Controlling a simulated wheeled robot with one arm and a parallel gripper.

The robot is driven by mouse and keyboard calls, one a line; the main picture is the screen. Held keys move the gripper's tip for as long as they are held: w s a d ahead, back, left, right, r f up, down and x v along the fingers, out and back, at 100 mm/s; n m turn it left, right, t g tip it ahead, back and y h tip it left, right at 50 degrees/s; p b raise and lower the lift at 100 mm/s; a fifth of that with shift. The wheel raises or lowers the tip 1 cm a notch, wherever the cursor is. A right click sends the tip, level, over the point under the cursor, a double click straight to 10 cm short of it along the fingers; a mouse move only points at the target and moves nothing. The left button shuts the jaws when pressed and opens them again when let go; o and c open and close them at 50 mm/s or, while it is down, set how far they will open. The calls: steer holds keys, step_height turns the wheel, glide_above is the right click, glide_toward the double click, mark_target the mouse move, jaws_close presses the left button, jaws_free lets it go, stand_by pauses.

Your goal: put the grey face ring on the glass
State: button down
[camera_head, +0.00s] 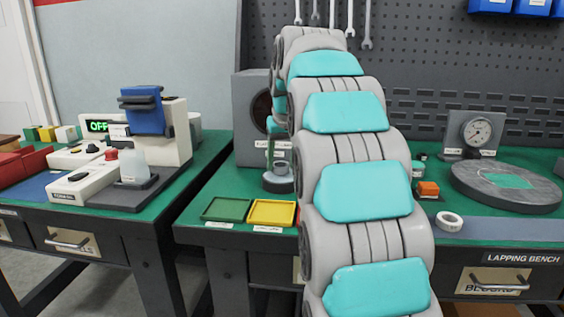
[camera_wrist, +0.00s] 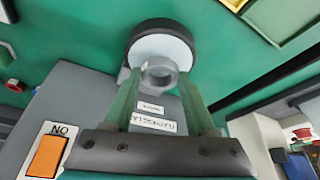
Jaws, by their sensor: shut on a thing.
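The grey face ring (camera_wrist: 160,75) is between the fingertips of my gripper (camera_wrist: 158,84) in the wrist view, and the jaws are shut on it. Behind it in that view is a pale round glass (camera_wrist: 162,48) with a dark rim; the ring overlaps its near part. In the head view the ring (camera_head: 281,168) shows just left of my arm, over the round stand (camera_head: 280,184) that bears the glass. I cannot tell whether the ring touches the glass. My arm hides most of my gripper in the head view.
A grey box (camera_head: 248,122) with a dark round opening stands behind the stand. A green tray (camera_head: 226,209) and a yellow tray (camera_head: 271,213) lie in front. Right of my arm are a white ring (camera_head: 449,220), an orange block (camera_head: 428,188) and a lapping plate (camera_head: 507,187).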

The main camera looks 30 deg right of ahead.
steer(key=shift+f, duration=0.3)
steer(key=shift+f, duration=0.1)
steer(key=shift+c, duration=1)
jaws_free()
steer(key=d+p+v, duration=0.1)
steer(key=v, duration=1.1)
steer(key=shift+a, duration=0.45)
